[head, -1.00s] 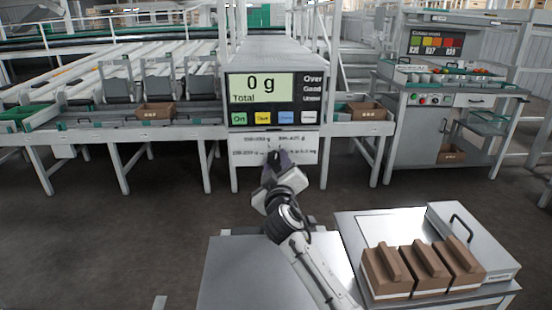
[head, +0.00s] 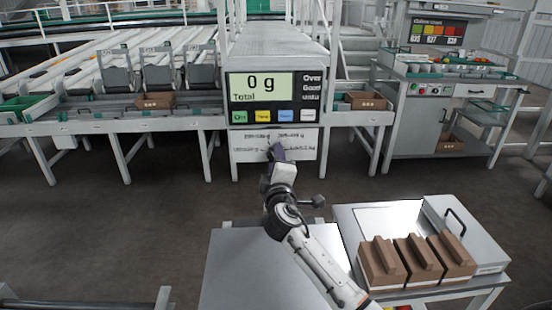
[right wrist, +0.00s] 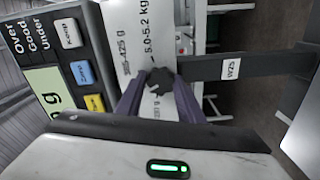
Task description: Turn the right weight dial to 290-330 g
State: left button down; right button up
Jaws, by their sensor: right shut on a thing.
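The right weight dial (right wrist: 160,82) is a dark knob on the white label panel (head: 240,152) below the scale display. In the right wrist view it sits between the two purple fingers of my right gripper (right wrist: 159,86), which is shut on it. In the head view my right gripper (head: 276,152) reaches the right half of the panel and hides the dial. Printed weight ranges surround the dial; "5.0-5.2 kg" is readable, others are blurred. I cannot tell which range the dial points to. My left gripper is not in view.
The scale display (head: 262,87) reads 0 g Total, with several coloured buttons below it. A grey table (head: 255,270) stands in front. A side table at right holds brown boxes (head: 418,258) and a metal case (head: 465,235).

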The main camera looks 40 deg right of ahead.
jog(key=shift+f, duration=0.1)
dwell(0.3)
jog(key=o, duration=1.1)
jog(key=shift+c, duration=0.2)
jog(key=v, duration=1)
jog(key=shift+s+b, duration=0.2)
jog(key=shift+b, duration=0.15)
